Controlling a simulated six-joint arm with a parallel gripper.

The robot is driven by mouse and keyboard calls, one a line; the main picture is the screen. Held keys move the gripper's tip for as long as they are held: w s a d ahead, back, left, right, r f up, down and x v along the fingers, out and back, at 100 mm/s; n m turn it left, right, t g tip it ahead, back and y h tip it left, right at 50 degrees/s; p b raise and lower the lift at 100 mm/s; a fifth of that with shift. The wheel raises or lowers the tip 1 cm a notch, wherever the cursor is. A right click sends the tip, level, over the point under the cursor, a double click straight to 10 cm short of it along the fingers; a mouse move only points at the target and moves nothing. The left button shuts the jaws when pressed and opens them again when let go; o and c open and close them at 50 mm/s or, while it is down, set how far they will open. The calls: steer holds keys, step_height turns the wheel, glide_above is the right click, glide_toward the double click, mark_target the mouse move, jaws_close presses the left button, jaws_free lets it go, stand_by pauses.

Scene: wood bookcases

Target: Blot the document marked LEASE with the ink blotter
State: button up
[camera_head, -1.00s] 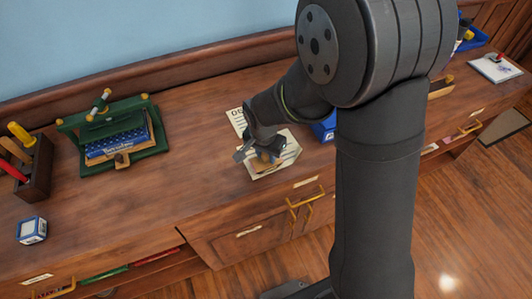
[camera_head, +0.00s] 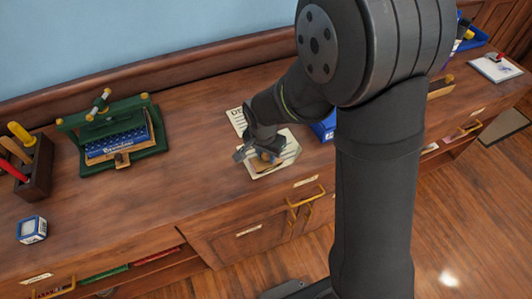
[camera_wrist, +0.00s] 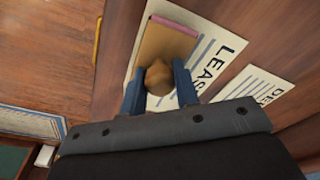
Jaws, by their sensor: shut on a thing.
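The LEASE document (camera_wrist: 212,50) is a cream sheet with dark letters and lines, lying flat on the wooden counter. It also shows under my gripper in the head view (camera_head: 290,150). The ink blotter (camera_wrist: 165,45) has a wooden body with a pink edge and a round wooden knob (camera_wrist: 159,72). My gripper (camera_wrist: 159,88) is shut on the knob, with a blue finger on each side. The blotter is over the LEASE sheet and covers part of it; I cannot tell whether it touches the paper. In the head view my gripper (camera_head: 262,156) partly hides the blotter.
A second document, lettered DE, (camera_wrist: 262,95) lies beside the LEASE sheet. A green press with a blue book (camera_head: 115,140), a tool rack (camera_head: 30,170) and a small blue-white box (camera_head: 31,229) stand to the left. A blue tray (camera_head: 324,127) is partly behind my arm.

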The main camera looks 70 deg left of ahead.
steer(key=shift+d, duration=0.1)
steer(key=shift+r, duration=3.5)
